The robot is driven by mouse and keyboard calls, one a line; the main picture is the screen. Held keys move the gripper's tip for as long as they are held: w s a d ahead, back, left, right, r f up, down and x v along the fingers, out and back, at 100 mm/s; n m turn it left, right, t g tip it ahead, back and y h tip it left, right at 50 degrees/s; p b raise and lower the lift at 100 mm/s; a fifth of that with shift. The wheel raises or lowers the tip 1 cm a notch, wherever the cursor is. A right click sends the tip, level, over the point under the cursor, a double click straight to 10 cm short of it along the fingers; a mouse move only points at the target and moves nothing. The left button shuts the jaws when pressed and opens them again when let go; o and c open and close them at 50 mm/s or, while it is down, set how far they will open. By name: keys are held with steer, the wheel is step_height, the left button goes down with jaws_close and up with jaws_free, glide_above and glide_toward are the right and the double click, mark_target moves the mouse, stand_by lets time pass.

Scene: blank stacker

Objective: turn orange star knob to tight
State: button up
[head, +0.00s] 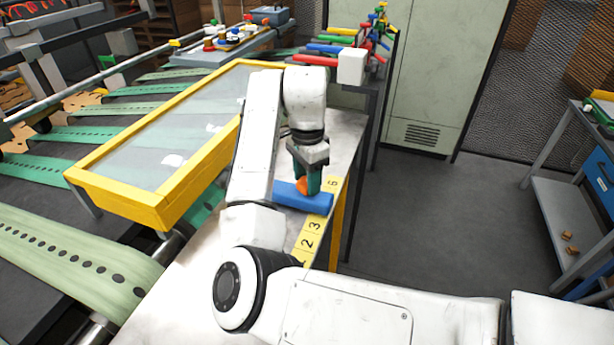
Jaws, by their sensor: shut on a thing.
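The orange star knob (302,186) sits on a blue bar (303,199) that lies across the pale table near a yellow number scale (309,238). My gripper (306,183) points down over the bar from above, with its dark teal fingers shut around the knob. The fingers hide much of the knob, so its turned position and any tight mark cannot be seen. The digits 2, 3 and 6 show on the scale; my gripper and the bar cover its middle.
A yellow-framed clear cover (150,200) stands left of my arm. Green perforated belts (75,255) run further left. Coloured handles (330,48) and a pale cabinet (440,75) are at the back. A blue workbench (590,180) stands at the right, with open floor between.

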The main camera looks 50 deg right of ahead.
steer(key=shift+m, duration=0.6)
steer(key=o, duration=1.1)
steer(key=shift+c, duration=0.2)
steer(key=shift+r, duration=0.1)
step_height(320, 180, up, 11)
steer(key=shift+f+b, duration=0.2)
steer(key=shift+b, duration=0.15)
